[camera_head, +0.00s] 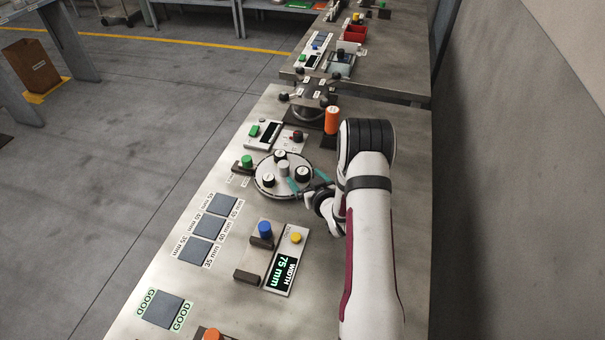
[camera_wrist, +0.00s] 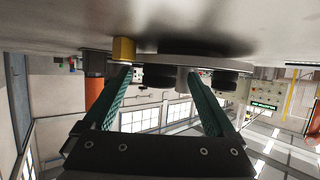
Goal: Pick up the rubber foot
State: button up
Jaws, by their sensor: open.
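Several short black rubber feet with pale tops sit on a round white plate (camera_head: 262,192): a right one (camera_head: 302,174), a left one (camera_head: 268,181) and a far one (camera_head: 280,154). A grey post (camera_head: 283,168) stands among them. My gripper (camera_head: 304,181) is at the plate's right edge, its teal fingers open on either side of the right foot. In the upside-down wrist view, a dark foot (camera_wrist: 160,76) shows between the fingertips (camera_wrist: 161,74), and another dark foot (camera_wrist: 224,79) lies right of the grey post (camera_wrist: 183,78). I cannot tell whether the fingers touch anything.
An orange cylinder (camera_head: 332,120) stands behind the plate. A width display (camera_head: 283,272) and a blue knob (camera_head: 265,229) are in front. Green-buttoned devices (camera_head: 247,161) stand at the left. Dark square pads (camera_head: 209,226) line the table's left side.

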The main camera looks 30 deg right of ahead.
grip_shut()
dwell(0.4)
jog(key=r, duration=0.4)
jog(key=shift+s+d+r, duration=0.15)
jog(key=shift+d+r, duration=0.1)
jog(key=shift+r, duration=0.05)
jog(key=s+d+r, duration=0.6)
jog(key=s+d, duration=0.1)
jog(key=s, duration=0.2)
jog(key=w+a+r, duration=0.4)
jog(key=a+r, duration=0.9)
jog(key=r, duration=0.2)
jog(key=s+a+r, duration=0.4)
jog(key=a, duration=0.3)
jog(key=s+a+r+n+y, duration=0.1)
jog(key=s+a+r, duration=0.3)
jog(key=a, duration=0.3)
jog(key=shift+a+r+n+y, duration=0.3)
jog(key=shift+r, duration=0.5)
